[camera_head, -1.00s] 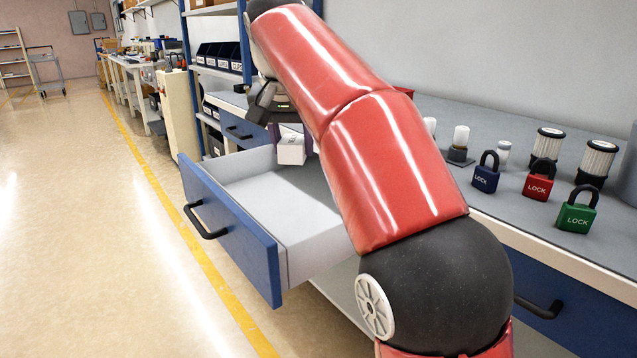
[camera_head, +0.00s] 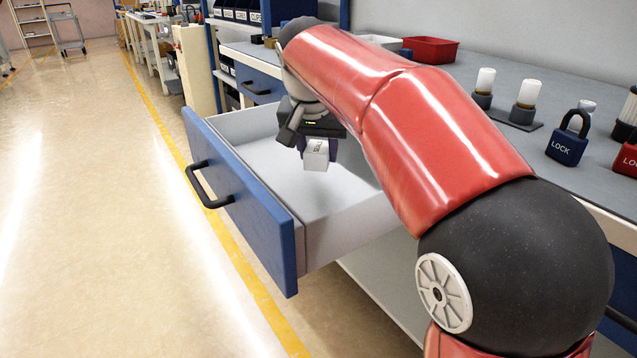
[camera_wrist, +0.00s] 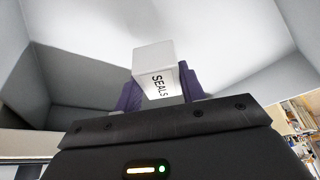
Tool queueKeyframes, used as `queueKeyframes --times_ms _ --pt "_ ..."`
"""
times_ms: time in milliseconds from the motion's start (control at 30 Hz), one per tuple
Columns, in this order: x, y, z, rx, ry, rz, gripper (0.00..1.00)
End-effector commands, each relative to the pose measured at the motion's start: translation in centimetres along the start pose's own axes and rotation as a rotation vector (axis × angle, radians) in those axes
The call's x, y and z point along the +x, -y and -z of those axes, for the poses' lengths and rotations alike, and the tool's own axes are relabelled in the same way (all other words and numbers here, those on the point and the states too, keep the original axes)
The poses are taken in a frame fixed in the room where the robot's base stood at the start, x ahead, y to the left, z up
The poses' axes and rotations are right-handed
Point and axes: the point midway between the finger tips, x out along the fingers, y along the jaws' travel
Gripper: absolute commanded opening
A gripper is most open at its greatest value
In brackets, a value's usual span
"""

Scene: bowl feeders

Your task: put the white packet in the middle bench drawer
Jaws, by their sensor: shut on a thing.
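The white packet (camera_head: 316,155) is a small white box held at the end of my gripper (camera_head: 308,147). The middle bench drawer (camera_head: 240,195) is pulled out, with a blue front, a black handle and a pale, empty-looking interior. The packet is over the drawer's interior, within its walls as seen from the head. The wrist view shows pale drawer walls around it. I cannot tell whether it touches the drawer floor.
My red arm reaches across the bench top (camera_head: 480,130). A blue padlock (camera_head: 567,140), a red padlock (camera_head: 627,158), white-topped cylinders (camera_head: 526,100) and a red bin (camera_head: 431,49) stand on the bench. Open floor (camera_head: 90,220) lies left of the drawer.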

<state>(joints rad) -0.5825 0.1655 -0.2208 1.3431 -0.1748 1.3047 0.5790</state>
Motion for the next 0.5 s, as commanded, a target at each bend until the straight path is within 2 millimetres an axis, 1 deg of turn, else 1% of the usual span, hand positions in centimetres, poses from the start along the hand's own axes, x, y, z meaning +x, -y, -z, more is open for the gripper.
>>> queueKeyframes --times_ms 33,267,400,500 --pt "0.8 0.0 -0.4 -0.001 0.001 -0.001 0.16" --pt "2.3 0.0 -0.9 0.000 0.000 -0.001 0.16" --pt "4.2 0.0 -1.7 0.000 0.001 -0.002 0.16" --pt "5.2 0.0 -2.1 0.000 0.000 -0.001 0.16"
